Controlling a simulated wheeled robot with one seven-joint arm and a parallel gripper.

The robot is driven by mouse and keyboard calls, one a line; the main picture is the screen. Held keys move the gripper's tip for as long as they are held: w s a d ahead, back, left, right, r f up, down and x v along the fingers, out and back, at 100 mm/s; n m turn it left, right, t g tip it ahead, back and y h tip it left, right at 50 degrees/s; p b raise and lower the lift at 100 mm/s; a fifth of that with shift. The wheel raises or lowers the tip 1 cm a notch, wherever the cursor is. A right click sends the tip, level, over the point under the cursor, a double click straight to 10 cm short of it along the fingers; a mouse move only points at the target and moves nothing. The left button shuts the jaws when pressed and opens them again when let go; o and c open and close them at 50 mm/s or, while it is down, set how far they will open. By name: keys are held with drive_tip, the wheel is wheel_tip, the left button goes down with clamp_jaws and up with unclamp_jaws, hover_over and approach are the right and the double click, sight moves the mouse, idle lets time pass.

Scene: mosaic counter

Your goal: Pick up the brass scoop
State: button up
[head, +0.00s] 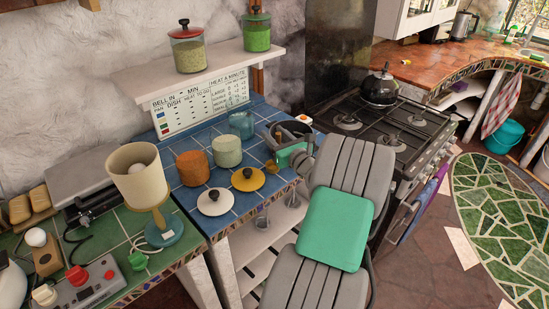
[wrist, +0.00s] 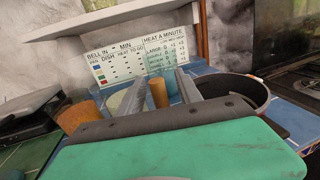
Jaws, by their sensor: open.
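My gripper (head: 276,148) is over the blue-tiled counter, beside the dark pot and right of the canisters. In the wrist view its two grey fingers (wrist: 160,80) stand apart. A tan-brown upright rod (wrist: 158,94) shows between the fingers, with a gap on each side. It may be the handle of the brass scoop, but its lower part is hidden by my gripper and I cannot tell for sure.
An orange canister (head: 193,168), a pale green canister (head: 227,151) and a blue glass (head: 241,124) stand close by. White (head: 215,202) and yellow (head: 248,179) lids lie in front. A dark pot (wrist: 250,88) is right of the fingers. A shelf (head: 210,72) overhangs behind.

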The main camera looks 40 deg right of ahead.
drive_tip(key=shift+w, duration=0.35)
drive_tip(key=shift+c, duration=0.5)
clamp_jaws()
